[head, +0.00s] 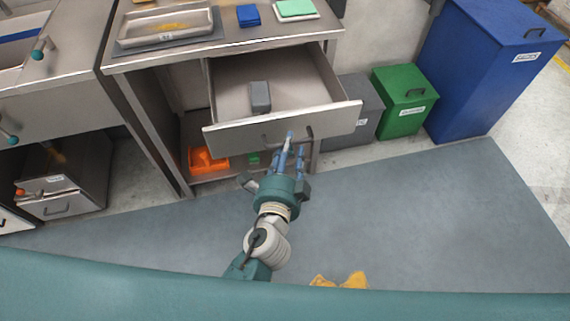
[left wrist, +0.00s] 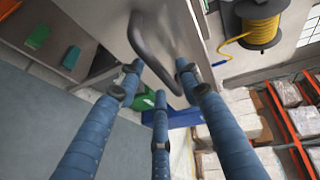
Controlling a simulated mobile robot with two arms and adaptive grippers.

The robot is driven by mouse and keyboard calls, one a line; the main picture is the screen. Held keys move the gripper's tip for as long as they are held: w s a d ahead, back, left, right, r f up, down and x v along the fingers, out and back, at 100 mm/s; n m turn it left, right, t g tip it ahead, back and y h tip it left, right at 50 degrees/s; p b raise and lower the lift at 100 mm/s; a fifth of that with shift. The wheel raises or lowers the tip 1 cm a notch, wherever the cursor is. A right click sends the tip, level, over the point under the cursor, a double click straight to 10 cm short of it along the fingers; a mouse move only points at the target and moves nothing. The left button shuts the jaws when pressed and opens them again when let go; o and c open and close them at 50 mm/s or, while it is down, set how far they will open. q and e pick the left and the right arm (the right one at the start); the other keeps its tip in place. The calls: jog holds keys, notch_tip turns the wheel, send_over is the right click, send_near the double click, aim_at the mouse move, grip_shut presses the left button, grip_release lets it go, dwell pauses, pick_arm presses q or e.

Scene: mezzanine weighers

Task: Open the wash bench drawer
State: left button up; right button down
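The wash bench drawer (head: 232,137) is pulled well out of the steel bench in the head view. A small grey block (head: 260,97) lies inside it. My left gripper (head: 292,150) is at the drawer front, by its bar handle (head: 309,133). In the left wrist view the handle (left wrist: 150,48) curves close beyond the fingertips. The three blue fingers of my left gripper (left wrist: 158,78) are straight and spread apart, with no clear closure on the bar. Whether a finger touches the handle cannot be told. My right gripper is not in view.
The bench top (head: 240,36) bears a metal tray, a blue item and a green item. An orange bin (head: 207,160) sits on the lower shelf. Green (head: 404,100) and blue (head: 480,80) bins stand to the right. The grey floor in front is mostly clear.

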pick_arm(q)
jog(key=s+r, duration=0.2)
jog(key=s, duration=0.8)
jog(key=shift+a, duration=0.45)
jog(key=shift+w+f, duration=0.1)
jog(key=s+a+f+n+g+p, duration=0.2)
jog(key=s+f+g+p, duration=0.25)
jog(key=f, duration=0.75)
jog(key=s+a+f+n+g+p, duration=0.25)
jog(key=s+f+p, duration=0.2)
jog(key=f, duration=0.75)
jog(key=s+a+f+n+g+p, duration=0.3)
jog(key=s+a+f+n, duration=0.15)
jog(key=s, duration=0.35)
jog(key=s+a+f+n+g+y+p, duration=0.1)
jog(key=s+a+f+n+g+p, duration=0.2)
jog(key=s+a, duration=0.45)
jog(key=s+a+f+n+g+p, duration=0.25)
jog(key=s+f+n, duration=0.2)
jog(key=s, duration=0.45)
jog(key=shift+m+t, duration=0.25)
jog(key=shift+m, duration=0.1)
jog(key=f+b, duration=0.1)
jog(key=b, duration=0.1)
jog(key=f+b, duration=0.1)
jog(key=f, duration=0.1)
jog(key=f+b, duration=0.2)
jog(key=shift+s+a+f+b, duration=0.1)
jog(key=shift+s+a+b, duration=0.2)
jog(key=shift+s+a, duration=0.1)
